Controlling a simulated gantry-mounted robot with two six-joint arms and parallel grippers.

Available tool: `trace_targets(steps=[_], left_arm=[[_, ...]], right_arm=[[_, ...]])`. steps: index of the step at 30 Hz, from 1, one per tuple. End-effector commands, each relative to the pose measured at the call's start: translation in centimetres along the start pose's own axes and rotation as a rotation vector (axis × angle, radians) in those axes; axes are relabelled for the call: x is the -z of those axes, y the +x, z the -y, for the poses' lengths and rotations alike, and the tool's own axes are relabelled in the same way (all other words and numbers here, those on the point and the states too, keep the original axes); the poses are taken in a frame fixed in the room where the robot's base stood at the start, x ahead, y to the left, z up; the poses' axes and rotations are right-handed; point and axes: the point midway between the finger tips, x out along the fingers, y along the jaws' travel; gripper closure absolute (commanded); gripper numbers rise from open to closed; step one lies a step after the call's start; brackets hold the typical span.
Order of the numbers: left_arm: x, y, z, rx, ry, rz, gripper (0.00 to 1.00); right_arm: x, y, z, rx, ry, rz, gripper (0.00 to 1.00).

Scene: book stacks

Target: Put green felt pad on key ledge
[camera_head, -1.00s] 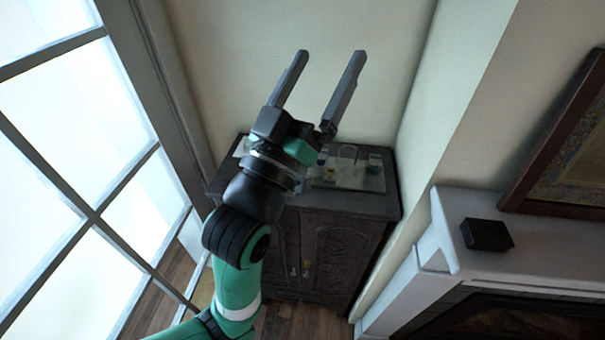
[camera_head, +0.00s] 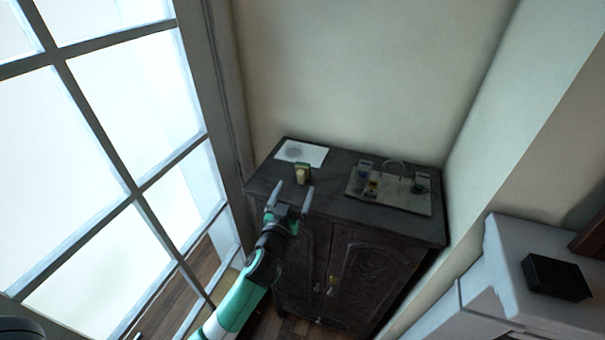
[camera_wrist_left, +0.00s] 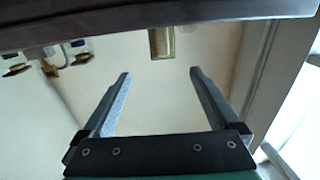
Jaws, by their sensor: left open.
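I cannot make out the green felt pad or the key ledge for certain. A small upright block (camera_head: 303,174), tan-gold with a dark green part, stands near the front edge of the dark cabinet top (camera_head: 335,205). It shows as a brass-coloured piece (camera_wrist_left: 161,42) in the left wrist view. My left gripper (camera_head: 293,187) is open in front of the cabinet, its fingertips just short of the block in the picture. In the wrist view, nothing is between its fingers (camera_wrist_left: 160,74). My right gripper is not in view.
A pale tray (camera_head: 407,204) with several small items and a clear arch sits right on the cabinet top. A white sheet with a grey round patch (camera_head: 301,153) lies at its back left. Windows are left; a white mantel (camera_head: 500,265) with a black box (camera_head: 556,277) is right.

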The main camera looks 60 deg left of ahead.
Motion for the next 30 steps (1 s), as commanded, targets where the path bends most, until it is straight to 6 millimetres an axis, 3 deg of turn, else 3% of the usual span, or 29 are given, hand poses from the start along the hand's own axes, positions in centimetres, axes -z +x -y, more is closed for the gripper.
trace_targets(steps=[3,6,14,22,30], left_arm=[[0.3,2.5,0.1,0.002,-0.001,0.000,0.05],[0.1,3.8,0.0,0.001,-0.001,0.000,0.05],[0.0,5.0,0.2,0.001,-0.002,0.000,0.05],[-0.6,9.0,0.6,0.000,-0.002,-0.002,0.05],[-0.6,9.5,0.6,-0.001,-0.001,-0.001,0.05]], right_arm=[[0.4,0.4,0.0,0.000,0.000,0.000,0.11],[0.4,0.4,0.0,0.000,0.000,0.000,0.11],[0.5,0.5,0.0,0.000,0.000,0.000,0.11],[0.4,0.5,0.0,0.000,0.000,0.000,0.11],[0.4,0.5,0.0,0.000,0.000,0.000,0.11]])
